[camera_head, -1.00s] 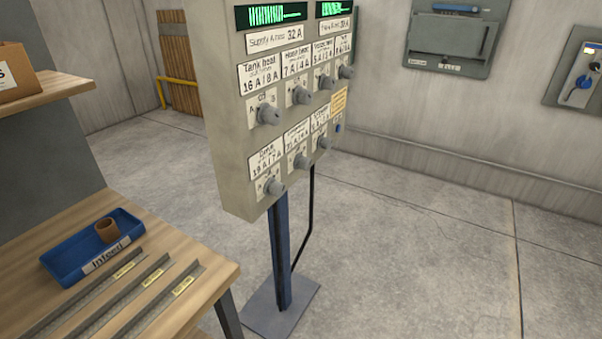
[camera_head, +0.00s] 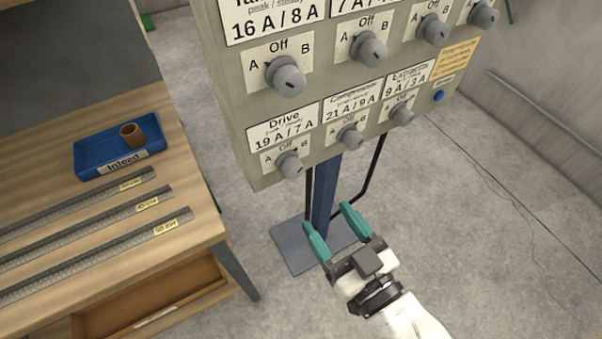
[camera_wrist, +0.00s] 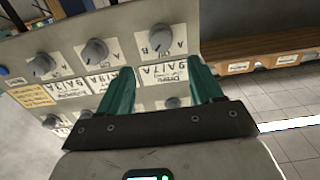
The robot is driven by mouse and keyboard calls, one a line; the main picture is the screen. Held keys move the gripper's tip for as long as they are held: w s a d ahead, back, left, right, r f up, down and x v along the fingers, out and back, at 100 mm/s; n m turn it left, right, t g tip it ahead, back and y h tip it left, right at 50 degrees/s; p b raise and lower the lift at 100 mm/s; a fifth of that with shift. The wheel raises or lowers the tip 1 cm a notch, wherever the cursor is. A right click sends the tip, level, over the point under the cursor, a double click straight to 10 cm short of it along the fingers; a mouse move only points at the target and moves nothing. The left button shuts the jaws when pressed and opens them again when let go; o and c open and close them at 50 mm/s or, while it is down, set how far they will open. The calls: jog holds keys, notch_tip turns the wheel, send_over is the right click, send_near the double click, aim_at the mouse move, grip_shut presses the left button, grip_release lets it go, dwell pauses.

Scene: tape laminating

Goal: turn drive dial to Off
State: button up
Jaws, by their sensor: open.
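The drive dial (camera_head: 290,165) is a round grey knob in the lower left of the panel, under the "Drive 19 A / 7 A" label (camera_head: 284,128). Off stands above the knob, A to its left, B to its right. I cannot tell its setting for sure. In the wrist view, upside down, the drive dial (camera_wrist: 162,38) shows beyond the fingertips. My gripper (camera_head: 328,220) has teal fingers, spread apart and empty. In the head view it appears below and right of the drive dial, apart from it. It also shows in the wrist view (camera_wrist: 160,68).
The compressor dial (camera_head: 350,136) and the extraction dial (camera_head: 401,114) sit to the right in the same row. More dials stand above. A workbench (camera_head: 195,200) with a blue tray (camera_head: 85,160) is at left. Below the panel stand a blue post (camera_head: 325,185) and base plate (camera_head: 290,250).

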aim_at(297, 174)
jog(key=p+x, duration=0.2)
jog(key=x, duration=0.8)
jog(key=shift+w+a, duration=0.2)
jog(key=shift+a, duration=0.1)
jog(key=c, duration=1.1)
